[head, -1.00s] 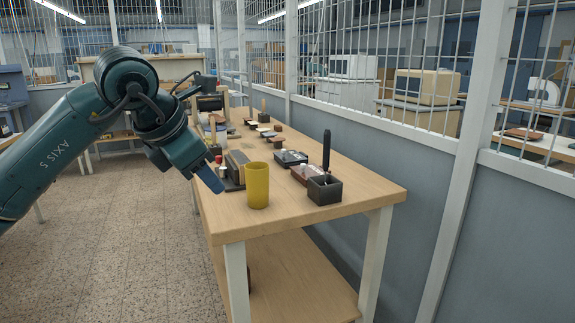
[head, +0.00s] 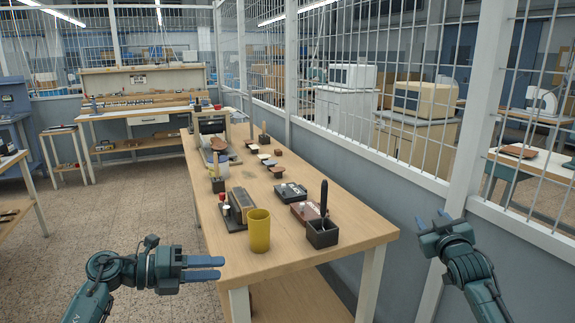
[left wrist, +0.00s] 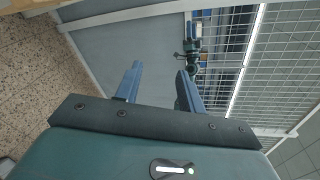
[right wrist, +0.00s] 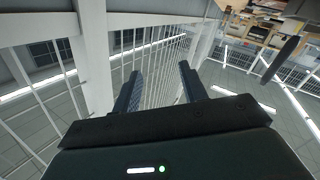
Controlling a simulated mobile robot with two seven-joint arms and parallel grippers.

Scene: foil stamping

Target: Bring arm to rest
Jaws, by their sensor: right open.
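My left gripper (head: 222,268) is low at the front left of the workbench in the head view, its fingers pointing right. In the left wrist view its fingers (left wrist: 158,70) stand apart with nothing between them. My right gripper (head: 432,221) is at the right of the head view, clear of the bench and in front of the partition. In the right wrist view its fingers (right wrist: 160,72) are apart and empty. The workbench (head: 290,248) stands between the two grippers.
On the bench are a yellow cup (head: 259,232), a black holder (head: 322,234) with a dark upright tool, and several small tools and pads. A mesh partition (head: 395,165) runs along the right. Speckled floor (head: 130,215) is open at the left.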

